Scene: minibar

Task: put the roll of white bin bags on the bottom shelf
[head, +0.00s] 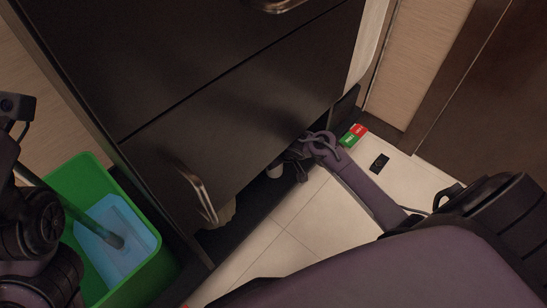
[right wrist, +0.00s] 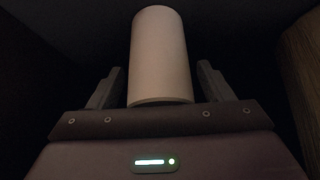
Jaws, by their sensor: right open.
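The white roll (right wrist: 160,50) stands out in front of my right gripper (right wrist: 160,68) in the right wrist view. The gripper is open, with one finger on each side of the roll and a dark gap visible beside each. In the head view, my right gripper (head: 294,164) is low at the cabinet's dark opening. A small pale part of the roll (head: 274,170) shows beside it. The bottom shelf (head: 262,197) is a dark, narrow space below the black front, mostly hidden.
The black cabinet front with a metal handle (head: 198,192) hangs over the opening. A green bin (head: 88,176) with a blue container (head: 118,243) stands at left. Small red and green boxes (head: 353,135) and a black item (head: 380,163) lie on the tiled floor (head: 290,232).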

